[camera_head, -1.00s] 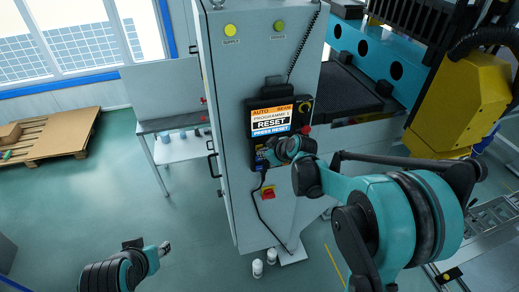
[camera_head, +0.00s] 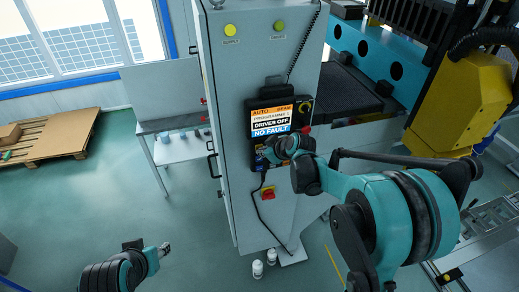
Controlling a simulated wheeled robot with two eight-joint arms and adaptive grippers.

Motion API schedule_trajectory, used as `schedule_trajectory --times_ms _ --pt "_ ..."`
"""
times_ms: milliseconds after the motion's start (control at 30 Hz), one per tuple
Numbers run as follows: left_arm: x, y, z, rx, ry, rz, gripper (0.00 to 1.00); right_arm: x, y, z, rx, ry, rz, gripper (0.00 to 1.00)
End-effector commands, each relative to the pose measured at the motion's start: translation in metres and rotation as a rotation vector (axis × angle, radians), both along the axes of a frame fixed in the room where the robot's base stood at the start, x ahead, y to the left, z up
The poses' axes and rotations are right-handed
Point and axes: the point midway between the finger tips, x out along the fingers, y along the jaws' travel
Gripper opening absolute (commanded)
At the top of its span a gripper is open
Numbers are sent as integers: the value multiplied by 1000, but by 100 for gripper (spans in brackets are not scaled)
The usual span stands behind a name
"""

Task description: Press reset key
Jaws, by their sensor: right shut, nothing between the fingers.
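The control panel (camera_head: 282,119) hangs on the front of a tall grey cabinet. Its screen reads AUTO, a programme line, DRIVES OFF and NO FAULT. My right gripper (camera_head: 268,155) is shut and empty at the panel's lower part, below the screen. The gripper and wrist cover most of the keys there, so the reset key itself is hidden, and I cannot tell whether the fingertips touch it. My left gripper (camera_head: 165,248) is low at the bottom left, far from the panel; its fingers are too small to read.
A red knob (camera_head: 305,129) sits at the panel's right edge. A red and yellow switch (camera_head: 267,193) is below on the cabinet (camera_head: 230,120). A yellow machine (camera_head: 465,100) stands to the right. A grey bench (camera_head: 165,125) stands left of the cabinet, with open floor in front.

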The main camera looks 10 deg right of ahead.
Motion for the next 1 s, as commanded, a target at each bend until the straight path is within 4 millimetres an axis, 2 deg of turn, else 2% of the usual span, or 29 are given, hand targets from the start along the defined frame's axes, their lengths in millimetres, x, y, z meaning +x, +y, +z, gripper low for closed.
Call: schedule_trajectory --times_ms 467,800,1000 --pt "0 0 -1 0 0 0 40 1 0 0 1 -1 0 0" --pt "0 0 -3 0 0 0 40 -14 0 0 0 0 0 0" --pt "0 0 -2 0 0 0 40 -15 0 0 0 0 0 0"
